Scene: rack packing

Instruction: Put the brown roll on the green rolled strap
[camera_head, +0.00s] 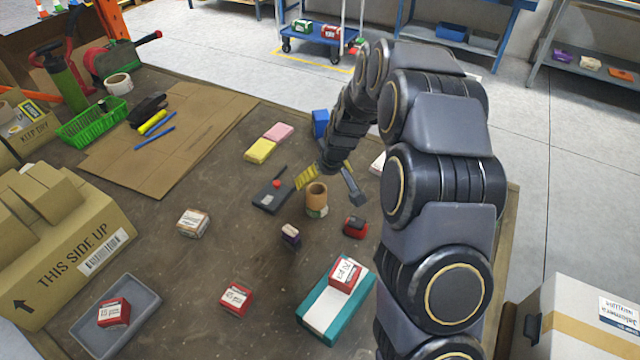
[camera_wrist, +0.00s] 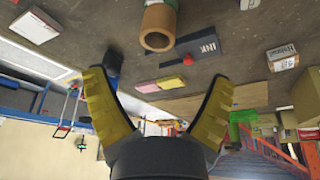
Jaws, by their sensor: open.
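The brown roll (camera_head: 316,193) stands upright, its hollow end up, near the middle of the table. It appears to rest on the green rolled strap (camera_head: 317,212), of which only a low green and pale band shows. In the wrist view the brown roll (camera_wrist: 158,28) is at the top, with green (camera_wrist: 165,3) behind it, cut by the frame edge. My gripper (camera_head: 329,192) is open with its yellow fingers spread beside the roll. In the wrist view nothing lies between the fingertips (camera_wrist: 158,76), and the roll is apart from them.
A teal-white box (camera_head: 318,322) carries a red-white box (camera_head: 345,274). A grey tray (camera_head: 88,341) is front left.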

